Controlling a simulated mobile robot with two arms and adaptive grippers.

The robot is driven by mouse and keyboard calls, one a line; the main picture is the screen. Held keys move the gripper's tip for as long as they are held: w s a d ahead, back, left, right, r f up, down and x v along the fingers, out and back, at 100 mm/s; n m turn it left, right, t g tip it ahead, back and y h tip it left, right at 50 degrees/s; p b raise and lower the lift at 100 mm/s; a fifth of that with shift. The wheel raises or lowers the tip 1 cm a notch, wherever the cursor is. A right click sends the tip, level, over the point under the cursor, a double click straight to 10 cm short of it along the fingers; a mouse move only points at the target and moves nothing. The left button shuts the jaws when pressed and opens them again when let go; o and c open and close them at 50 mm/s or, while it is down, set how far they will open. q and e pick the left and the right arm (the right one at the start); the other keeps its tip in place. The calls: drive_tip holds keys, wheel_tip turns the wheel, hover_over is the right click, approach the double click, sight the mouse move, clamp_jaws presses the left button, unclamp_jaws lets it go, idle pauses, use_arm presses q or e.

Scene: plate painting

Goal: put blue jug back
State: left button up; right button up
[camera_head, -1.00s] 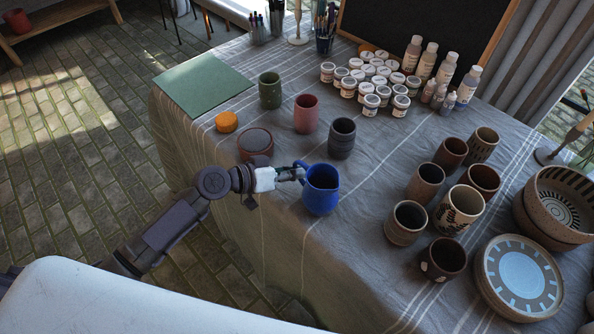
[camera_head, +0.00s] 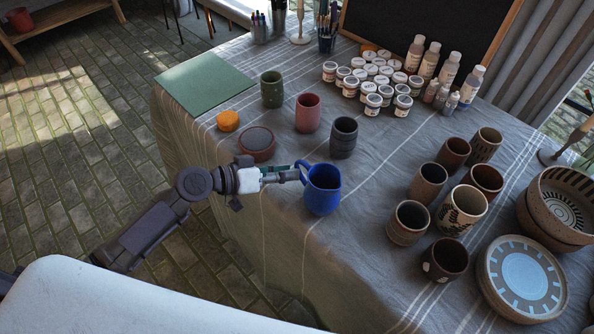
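The blue jug (camera_head: 322,190) stands upright near the front left edge of the cloth-covered table, its handle on its left side. My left gripper (camera_head: 297,175) reaches in from the left, with its fingertips at the handle. They look thin and close together, but I cannot tell whether they touch or grip the handle, or how far apart they are. My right gripper is out of view.
Behind the jug are a dark cup (camera_head: 343,138), a pink cup (camera_head: 307,113), a green cup (camera_head: 272,89) and a low brown bowl (camera_head: 257,143). Several brown cups (camera_head: 408,222) and a patterned plate (camera_head: 521,279) stand right. Cloth around the jug's front is clear.

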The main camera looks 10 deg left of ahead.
use_arm(q)
drive_tip(key=b+v, duration=0.1)
drive_tip(key=v, duration=0.7)
